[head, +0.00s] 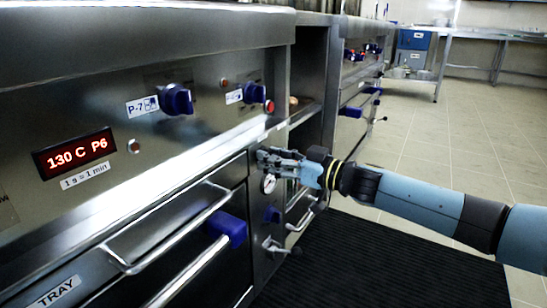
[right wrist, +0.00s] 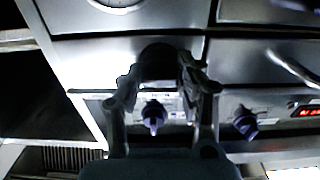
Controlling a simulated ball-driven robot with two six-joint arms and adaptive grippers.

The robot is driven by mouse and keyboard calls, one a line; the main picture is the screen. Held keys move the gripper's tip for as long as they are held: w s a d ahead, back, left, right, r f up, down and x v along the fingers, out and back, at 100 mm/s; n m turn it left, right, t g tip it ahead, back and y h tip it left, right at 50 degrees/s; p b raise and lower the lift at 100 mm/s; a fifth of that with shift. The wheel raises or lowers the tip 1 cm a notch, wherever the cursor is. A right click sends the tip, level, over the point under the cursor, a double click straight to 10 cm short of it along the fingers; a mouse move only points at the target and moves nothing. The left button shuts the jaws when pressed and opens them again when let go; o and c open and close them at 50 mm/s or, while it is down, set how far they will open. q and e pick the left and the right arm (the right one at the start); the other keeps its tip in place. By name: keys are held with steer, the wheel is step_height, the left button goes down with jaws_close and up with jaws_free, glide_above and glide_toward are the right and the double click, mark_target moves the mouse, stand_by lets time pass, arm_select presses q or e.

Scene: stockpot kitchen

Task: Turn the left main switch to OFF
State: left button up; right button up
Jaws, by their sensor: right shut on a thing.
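My right gripper (head: 268,157) reaches in from the right to the narrow steel panel, below the blue knobs and just above a round gauge (head: 268,184). In the right wrist view, my right gripper (right wrist: 160,78) has its fingers on both sides of a dark round knob (right wrist: 158,60), which appears to be the left main switch, and is shut on it. In the head view the fingers hide this knob. Its marking and setting cannot be read. My left gripper is not in view.
A blue knob (head: 177,99) and a second blue knob (head: 253,93) are on the upper panel, with a red display (head: 74,153) reading 130 C P6. Oven door handles (head: 170,228) stick out below. A black floor mat (head: 370,262) lies at right.

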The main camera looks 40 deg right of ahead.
steer(key=shift+n, duration=0.4)
steer(key=n+p, duration=0.1)
steer(key=n, duration=0.2)
steer(key=shift+p, duration=0.4)
steer(key=n, duration=0.2)
steer(key=shift+a+n+p, duration=0.1)
steer(key=shift+n+p, duration=0.25)
steer(key=shift+n, duration=0.05)
steer(key=n, duration=0.3)
steer(key=shift+s+f+n, duration=0.1)
steer(key=shift+n, duration=0.2)
steer(key=n, duration=0.5)
steer(key=shift+f, duration=0.15)
steer(key=shift+a+n, duration=0.1)
steer(key=shift+n, duration=1)
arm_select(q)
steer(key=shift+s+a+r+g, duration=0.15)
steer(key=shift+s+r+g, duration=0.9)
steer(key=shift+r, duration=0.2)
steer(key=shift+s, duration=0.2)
arm_select(e)
steer(key=shift+n, duration=0.3)
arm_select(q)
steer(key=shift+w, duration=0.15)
